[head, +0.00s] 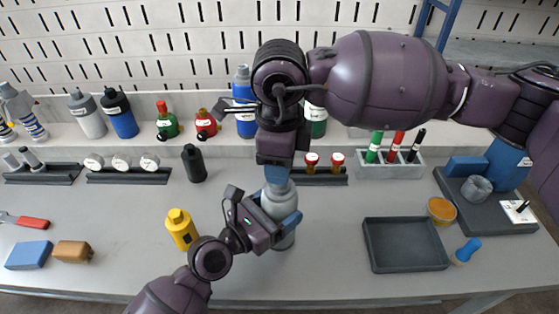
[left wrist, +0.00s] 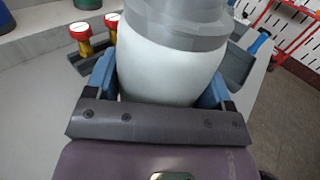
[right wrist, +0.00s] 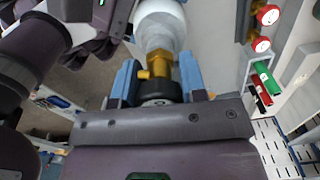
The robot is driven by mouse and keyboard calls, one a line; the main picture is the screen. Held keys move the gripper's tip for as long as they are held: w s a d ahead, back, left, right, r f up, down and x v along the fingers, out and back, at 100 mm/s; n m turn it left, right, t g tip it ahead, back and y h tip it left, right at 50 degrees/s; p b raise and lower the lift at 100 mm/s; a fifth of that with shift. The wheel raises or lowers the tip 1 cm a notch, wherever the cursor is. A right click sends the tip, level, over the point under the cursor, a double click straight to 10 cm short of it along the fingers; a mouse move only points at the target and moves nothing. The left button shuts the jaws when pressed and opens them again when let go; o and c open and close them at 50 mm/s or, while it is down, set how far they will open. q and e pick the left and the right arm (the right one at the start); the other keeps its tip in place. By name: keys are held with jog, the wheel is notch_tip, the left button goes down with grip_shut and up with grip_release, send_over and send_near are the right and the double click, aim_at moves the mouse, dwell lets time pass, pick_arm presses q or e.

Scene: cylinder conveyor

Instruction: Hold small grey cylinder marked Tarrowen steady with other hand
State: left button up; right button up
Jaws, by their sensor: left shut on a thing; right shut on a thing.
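The small grey cylinder (head: 281,204) stands upright on the bench in the middle of the head view; no marking on it is readable. My left gripper (head: 266,214) is shut around its body from the lower left. The left wrist view shows the pale body (left wrist: 165,75) between the blue fingers. My right gripper (head: 278,174) comes down from above. In the right wrist view, it is shut on the brass valve (right wrist: 160,64) with its black knob (right wrist: 158,90) at the cylinder's top. The valve is hidden in the head view.
A yellow cylinder (head: 181,229) stands left of my left gripper, and a black one (head: 194,163) stands behind it. An empty dark tray (head: 405,223) lies to the right. A rack with two red-capped gauges (head: 322,177) is just behind. Bare bench lies between cylinder and tray.

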jog(key=n, duration=0.3)
dwell(0.4)
jog(key=shift+n, duration=0.9)
jog(key=n, duration=0.3)
jog(key=shift+n, duration=0.7)
jog(key=n, duration=0.3)
jog(key=shift+n, duration=1.5)
